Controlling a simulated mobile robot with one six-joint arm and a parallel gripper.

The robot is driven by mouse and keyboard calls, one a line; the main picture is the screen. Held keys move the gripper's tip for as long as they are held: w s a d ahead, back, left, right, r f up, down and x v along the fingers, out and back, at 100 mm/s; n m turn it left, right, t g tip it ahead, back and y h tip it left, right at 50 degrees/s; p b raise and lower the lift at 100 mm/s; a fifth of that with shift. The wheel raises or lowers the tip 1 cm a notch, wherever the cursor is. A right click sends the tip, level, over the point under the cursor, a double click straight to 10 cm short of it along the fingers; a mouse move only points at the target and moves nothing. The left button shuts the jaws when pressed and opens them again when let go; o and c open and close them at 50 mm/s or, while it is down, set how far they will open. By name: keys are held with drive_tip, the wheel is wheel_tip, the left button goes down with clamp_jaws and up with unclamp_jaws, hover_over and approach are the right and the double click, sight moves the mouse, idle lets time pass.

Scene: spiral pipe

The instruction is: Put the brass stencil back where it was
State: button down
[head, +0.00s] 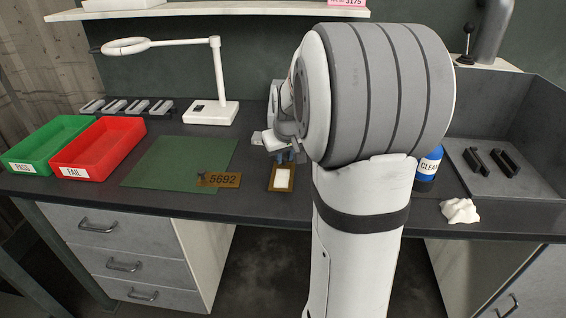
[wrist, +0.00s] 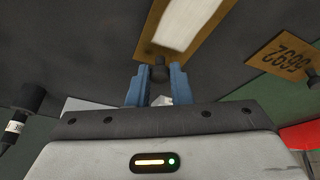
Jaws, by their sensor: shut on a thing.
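My gripper (head: 287,156) is low over the desk's front middle. In the wrist view its blue fingers (wrist: 159,74) are shut on the dark knob (wrist: 159,70) of a brass-coloured plate with a white rectangular panel (wrist: 178,22). The plate also shows in the head view (head: 282,188), just below the fingers; I cannot tell whether it touches the desk. I cannot tell which plate is the stencil.
A green PASS tray (head: 50,138) and red FAIL tray (head: 98,150) stand at left. Several grey blocks (head: 128,106) and a white lamp (head: 212,110) are behind. My arm partly hides a blue bottle (head: 428,172); a white cloth (head: 459,211) lies to its right.

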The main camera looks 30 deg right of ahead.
sight(287, 177)
drive_tip(key=shift+f, duration=1.05)
drive_tip(key=c, duration=1.3)
unclamp_jaws()
drive_tip(key=shift+r, duration=0.1)
drive_tip(key=p+v, duration=0.1)
drive_tip(key=v, duration=1.1)
drive_tip(key=s+a+f, duration=0.2)
drive_tip(key=s+a, duration=0.3)
drive_tip(key=s, duration=0.1)
drive_tip(key=s+a+f+g+y, duration=0.1)
drive_tip(key=s+a+f, duration=0.2)
drive_tip(key=s+a, duration=0.2)
drive_tip(key=s+a+f+n+g, duration=0.1)
drive_tip(key=s+a+f, duration=0.2)
drive_tip(key=s+a, duration=0.2)
drive_tip(key=shift+s+a+f, duration=0.25)
drive_tip(key=shift+s+a, duration=0.1)
drive_tip(key=shift+s, duration=0.55)
